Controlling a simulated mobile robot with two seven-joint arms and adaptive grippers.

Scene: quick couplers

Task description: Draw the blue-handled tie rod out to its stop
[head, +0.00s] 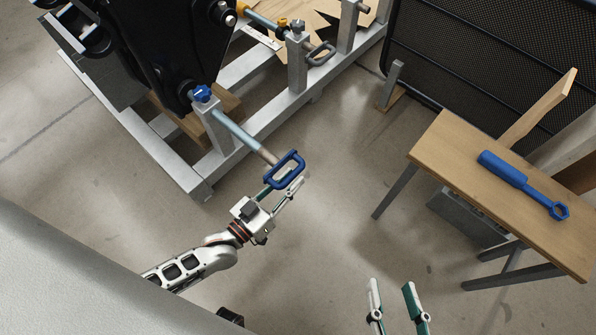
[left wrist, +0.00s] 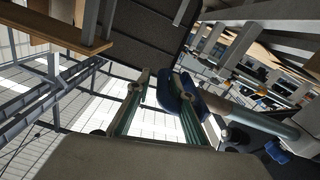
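The tie rod (head: 235,130) runs from a grey post on the metal frame, pale blue along its length with a brownish section near its outer end. Its blue loop handle (head: 291,160) hangs out over the floor. My left gripper (head: 281,184) is at the handle's near end, fingers apart. In the left wrist view the blue handle (left wrist: 168,92) lies by the right-hand finger, which seems to pass through the loop; a gap shows toward the other finger. Contact cannot be told. My right gripper (head: 391,286) is open and empty over the floor at the bottom.
A blue knob (head: 202,94) tops the rod's post. A second rod with a grey handle (head: 321,54) sits further along the frame (head: 262,127). A wooden bench (head: 465,165) with a blue wrench (head: 520,181) stands right. The floor between frame and bench is clear.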

